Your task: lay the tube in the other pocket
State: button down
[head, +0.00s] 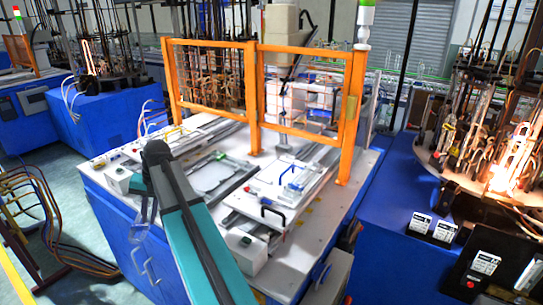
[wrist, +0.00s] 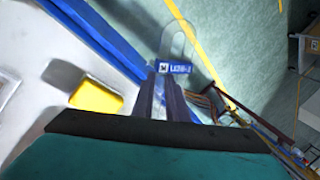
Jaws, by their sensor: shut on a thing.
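My gripper (wrist: 172,95) is shut on a clear glass U-shaped tube. In the wrist view the tube's bend (wrist: 179,30) points away from the fingers, and a blue label (wrist: 174,68) sits close to the fingertips. In the head view the tube (head: 139,236) hangs in front of the blue cabinet's left side, outside the white worktop. Two fixtures lie on the worktop: a left one with a pale plate (head: 212,177) and a right white one (head: 267,192) with a black handle and blue parts. I cannot tell which pocket is empty.
An orange guard frame (head: 254,90) stands behind the fixtures. Small white boxes (head: 117,179) and (head: 243,250) sit at the worktop's front corners. Cables (head: 40,210) hang at the far left. A glowing burner machine (head: 500,175) stands at right. Open floor lies left of the cabinet.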

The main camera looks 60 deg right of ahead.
jog(key=s+d+r+m+p, duration=0.1)
jog(key=s+d, duration=0.3)
jog(key=d, duration=0.7)
jog(key=s+d+r+m+h+p, duration=0.1)
jog(key=s+d+r+m, duration=0.2)
jog(key=d, duration=0.8)
jog(key=s+d+r+m+p, duration=0.2)
jog(key=s+d, duration=0.4)
jog(key=d, duration=0.4)
jog(key=shift+d+r+t+h, duration=0.15)
jog(key=shift+d+t+h, duration=0.25)
jog(key=s+d, duration=0.3)
jog(key=s+d+r+m+p, duration=0.1)
jog(key=s+d, duration=0.2)
jog(key=s+d+r+m, duration=0.1)
jog(key=s+d, duration=0.2)
jog(key=d, duration=0.1)
jog(key=shift+h, duration=0.3)
jog(key=shift+f, duration=0.2)
jog(key=shift+f+b, duration=0.3)
jog(key=shift+f, duration=2.15)
jog(key=c, duration=1.7)
grip_release()
